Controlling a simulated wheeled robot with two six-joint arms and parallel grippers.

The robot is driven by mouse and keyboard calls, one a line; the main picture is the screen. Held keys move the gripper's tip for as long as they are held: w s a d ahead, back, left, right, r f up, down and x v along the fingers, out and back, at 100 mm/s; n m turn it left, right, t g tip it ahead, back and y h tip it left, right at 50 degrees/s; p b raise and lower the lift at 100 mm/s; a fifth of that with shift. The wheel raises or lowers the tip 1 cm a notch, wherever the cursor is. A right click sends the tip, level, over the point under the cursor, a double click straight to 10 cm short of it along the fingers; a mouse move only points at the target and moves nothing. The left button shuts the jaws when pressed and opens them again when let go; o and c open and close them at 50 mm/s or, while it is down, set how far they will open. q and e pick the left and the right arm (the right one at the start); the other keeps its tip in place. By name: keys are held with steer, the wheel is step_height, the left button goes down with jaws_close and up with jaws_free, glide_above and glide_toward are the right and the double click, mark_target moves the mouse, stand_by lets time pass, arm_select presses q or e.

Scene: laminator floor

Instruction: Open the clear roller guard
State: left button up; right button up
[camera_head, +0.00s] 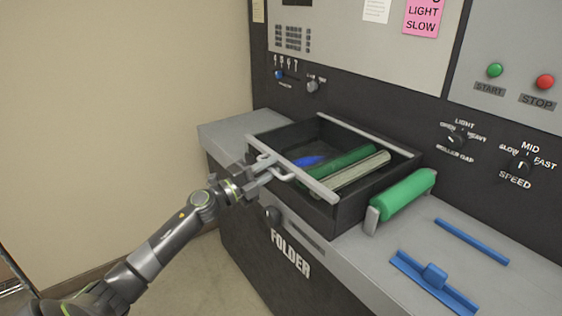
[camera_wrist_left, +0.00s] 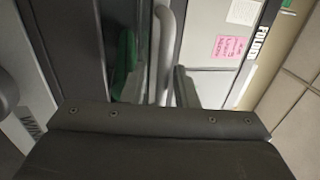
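The roller box (camera_head: 318,214) is a dark, open-looking housing on the machine's grey deck. Inside lie a green roller (camera_head: 345,163), a beige roller (camera_head: 355,172) and something blue (camera_head: 308,160). A pale bar with a looped handle (camera_head: 288,178) runs along the box's front edge; the clear guard panel itself is hard to make out. My left gripper (camera_head: 262,168) is at the left part of this handle, seeming to overlap it. A grey handle-like bar (camera_wrist_left: 166,50) shows close in the left wrist view. Whether the fingers are closed on it is unclear. My right gripper is out of view.
A green roller (camera_head: 405,194) lies on the deck right of the box, near blue tools (camera_head: 433,280) and a blue strip (camera_head: 471,241). The control panel with start and stop buttons (camera_head: 545,82) rises behind. A bare wall is at left.

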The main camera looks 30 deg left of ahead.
arm_select(q)
steer(key=shift+r, duration=0.1)
jaws_close()
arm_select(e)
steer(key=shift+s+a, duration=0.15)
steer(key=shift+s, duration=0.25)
arm_select(q)
steer(key=shift+r, duration=0.1)
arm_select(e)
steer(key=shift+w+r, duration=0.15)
